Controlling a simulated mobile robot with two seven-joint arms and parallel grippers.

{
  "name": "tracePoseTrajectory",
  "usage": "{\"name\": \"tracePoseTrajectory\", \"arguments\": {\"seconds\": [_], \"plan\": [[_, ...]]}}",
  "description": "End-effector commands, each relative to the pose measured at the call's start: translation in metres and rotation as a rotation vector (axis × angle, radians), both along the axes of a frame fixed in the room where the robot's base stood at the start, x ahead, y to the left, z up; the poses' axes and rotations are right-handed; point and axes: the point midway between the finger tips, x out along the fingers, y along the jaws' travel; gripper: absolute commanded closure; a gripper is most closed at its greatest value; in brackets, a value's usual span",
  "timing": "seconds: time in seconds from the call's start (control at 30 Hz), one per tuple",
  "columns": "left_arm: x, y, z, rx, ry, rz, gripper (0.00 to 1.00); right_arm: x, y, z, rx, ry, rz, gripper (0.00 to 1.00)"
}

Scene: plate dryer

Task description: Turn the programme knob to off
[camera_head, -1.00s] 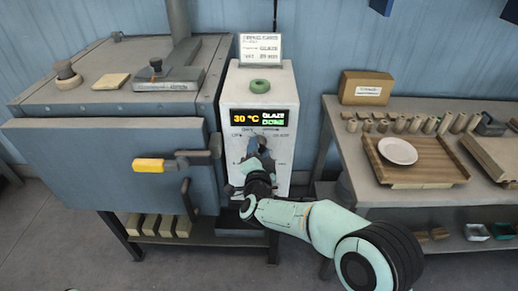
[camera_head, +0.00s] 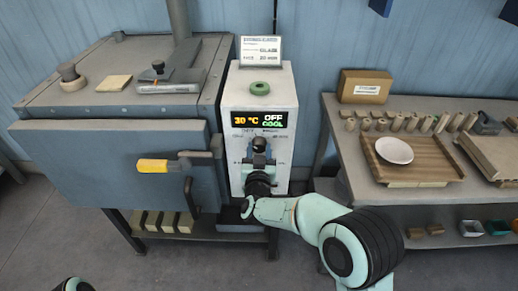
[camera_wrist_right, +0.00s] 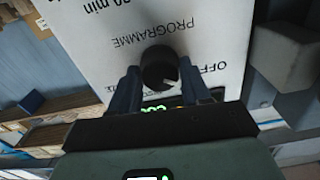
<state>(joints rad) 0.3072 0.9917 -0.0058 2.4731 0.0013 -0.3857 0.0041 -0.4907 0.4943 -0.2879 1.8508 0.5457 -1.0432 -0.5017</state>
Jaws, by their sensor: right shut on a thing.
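The programme knob (camera_head: 259,144) is a round black knob on the front of the white control box (camera_head: 236,92). In the right wrist view the knob (camera_wrist_right: 160,68) sits between my two dark fingers, below the upside-down word PROGRAMME, with OFF printed to its right. My right gripper (camera_head: 259,152) is shut on the knob, its fingers on either side; it also shows in the wrist view (camera_wrist_right: 160,78). The display (camera_head: 259,119) reads 30 °C, OFF and COOL. My left gripper is not in view; only a bit of my left arm shows at the bottom left.
The grey kiln (camera_head: 110,160) with a yellow-gripped handle (camera_head: 152,166) stands close on the left. On the right, a table (camera_head: 350,182) holds a wooden tray (camera_head: 440,173) with a white plate (camera_head: 394,151) and several small pieces. A green ring (camera_head: 260,88) lies on the control box.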

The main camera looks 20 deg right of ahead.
Motion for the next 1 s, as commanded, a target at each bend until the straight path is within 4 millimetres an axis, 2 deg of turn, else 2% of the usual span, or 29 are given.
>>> {"name": "tracePoseTrajectory", "arguments": {"seconds": [0.3, 0.73, 0.77, 0.8, 1.0], "plan": [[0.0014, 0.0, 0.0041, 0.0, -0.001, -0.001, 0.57, 0.0001, 0.0, 0.0001, -0.075, 0.022, 0.0, 0.83], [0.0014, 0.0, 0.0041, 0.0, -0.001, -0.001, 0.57, 0.0, -0.0002, -0.0003, -0.083, 0.024, 0.0, 0.83], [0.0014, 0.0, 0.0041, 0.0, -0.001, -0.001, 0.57, 0.0, -0.0002, -0.0003, -0.083, 0.024, 0.0, 0.43], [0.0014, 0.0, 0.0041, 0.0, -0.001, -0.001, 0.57, 0.0, -0.0002, -0.0003, -0.083, 0.024, 0.0, 0.3], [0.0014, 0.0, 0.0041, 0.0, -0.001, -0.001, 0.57, 0.0, -0.0001, -0.0003, -0.081, 0.023, 0.0, 0.28]]}}
